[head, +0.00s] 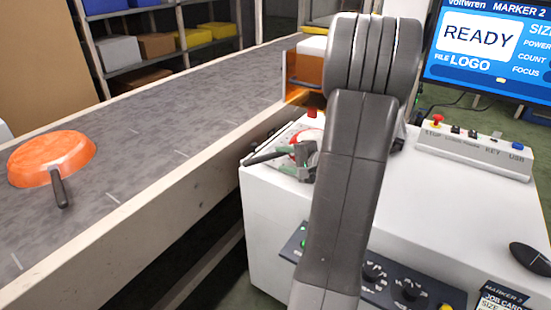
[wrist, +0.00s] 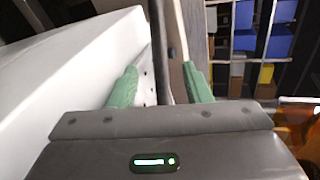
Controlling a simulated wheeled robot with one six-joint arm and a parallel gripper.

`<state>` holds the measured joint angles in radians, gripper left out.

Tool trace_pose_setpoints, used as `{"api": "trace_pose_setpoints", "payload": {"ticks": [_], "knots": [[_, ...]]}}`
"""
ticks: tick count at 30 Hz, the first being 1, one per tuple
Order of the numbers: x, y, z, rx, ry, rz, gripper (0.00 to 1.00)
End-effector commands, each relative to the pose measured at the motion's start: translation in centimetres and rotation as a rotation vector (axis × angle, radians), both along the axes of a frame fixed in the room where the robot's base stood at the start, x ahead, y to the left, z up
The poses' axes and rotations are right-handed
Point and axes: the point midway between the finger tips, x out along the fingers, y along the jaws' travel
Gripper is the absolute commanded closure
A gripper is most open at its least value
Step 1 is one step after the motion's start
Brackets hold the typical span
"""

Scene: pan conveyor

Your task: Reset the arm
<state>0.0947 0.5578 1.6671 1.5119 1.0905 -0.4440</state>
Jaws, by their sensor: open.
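My arm rises across the middle of the head view, over the white cabinet. My gripper (head: 302,162) shows small beside it, at the cabinet's left edge, with green finger pads. In the wrist view my gripper (wrist: 160,86) has its two green fingers apart and nothing between them. Part of the gripper is hidden behind my arm in the head view. An orange pan (head: 52,158) lies upside down on the conveyor at the left, well away from the gripper.
The grey conveyor (head: 150,120) runs along the left, with a pale side rail. The white cabinet (head: 450,200) carries a button box (head: 475,150), a mouse (head: 530,257) and knobs. A screen (head: 485,45) reads READY. Shelves stand behind.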

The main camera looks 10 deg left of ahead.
Motion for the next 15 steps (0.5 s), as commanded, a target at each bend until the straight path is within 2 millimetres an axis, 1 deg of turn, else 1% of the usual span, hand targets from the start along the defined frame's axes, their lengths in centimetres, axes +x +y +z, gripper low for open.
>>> {"api": "trace_pose_setpoints", "payload": {"ticks": [1,6,12,15], "knots": [[-0.5,-1.3,0.6,-0.001,-0.002,-0.006,0.56],[-2.0,-4.4,1.7,0.000,-0.002,-0.005,0.56],[-3.3,-6.8,2.6,-0.001,-0.002,-0.002,0.56],[-3.6,-7.4,2.8,0.000,0.000,-0.001,0.56]]}}
